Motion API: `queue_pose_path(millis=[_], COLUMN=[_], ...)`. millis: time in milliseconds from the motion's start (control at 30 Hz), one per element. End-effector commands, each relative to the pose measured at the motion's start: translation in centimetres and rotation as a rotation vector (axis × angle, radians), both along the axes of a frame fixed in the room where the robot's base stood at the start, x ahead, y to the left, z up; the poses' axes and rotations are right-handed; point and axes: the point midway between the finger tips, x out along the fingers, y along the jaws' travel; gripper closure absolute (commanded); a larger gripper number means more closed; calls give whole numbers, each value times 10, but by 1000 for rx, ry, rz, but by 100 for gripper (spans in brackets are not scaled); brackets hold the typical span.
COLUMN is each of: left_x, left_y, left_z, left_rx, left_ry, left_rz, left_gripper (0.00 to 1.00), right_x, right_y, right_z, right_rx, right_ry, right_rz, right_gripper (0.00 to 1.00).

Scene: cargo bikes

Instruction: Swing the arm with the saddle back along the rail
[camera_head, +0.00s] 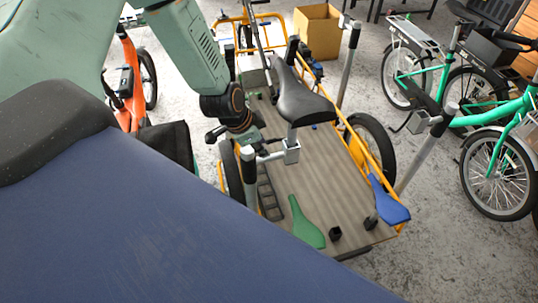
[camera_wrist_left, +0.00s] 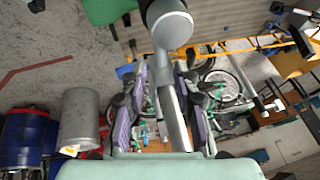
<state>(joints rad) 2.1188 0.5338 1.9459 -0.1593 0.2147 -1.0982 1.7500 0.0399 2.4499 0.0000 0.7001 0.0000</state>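A black saddle (camera_head: 303,103) stands on a short seat post above the wooden deck in the head view. Below it, a grey clamp block (camera_head: 291,152) sits on a short arm (camera_head: 269,157) leading left to a dark-capped grey post (camera_head: 249,172). My left gripper (camera_head: 246,136) is beside this arm, left of the saddle. In the left wrist view its purple-padded fingers (camera_wrist_left: 160,125) are spread on either side of a grey metal tube (camera_wrist_left: 172,100), with a visible gap at the left finger. Contact is hard to judge. My right gripper is out of view.
The cargo bike deck (camera_head: 330,185) carries a green saddle (camera_head: 306,226) and a blue saddle (camera_head: 388,203). A yellow frame tube (camera_head: 375,165) edges it. Another grey post (camera_head: 425,150) rises at the right. A cardboard box (camera_head: 318,32) stands behind; green bikes (camera_head: 490,125) stand right.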

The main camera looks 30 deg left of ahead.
Motion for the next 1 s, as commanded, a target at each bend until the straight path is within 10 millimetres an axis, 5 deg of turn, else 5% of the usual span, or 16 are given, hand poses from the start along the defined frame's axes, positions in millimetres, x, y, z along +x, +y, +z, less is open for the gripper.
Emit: queue_pose_path(millis=[500,1000], left_x=[21,27], left_y=[-7,-8], left_z=[-54,-63], left_rx=[2,0], left_ry=[1,1], left_rz=[-1,2], left_gripper=[70,70], right_x=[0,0], right_y=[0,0], right_z=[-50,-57], right_rx=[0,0], right_ry=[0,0], right_rz=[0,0], right_gripper=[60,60])
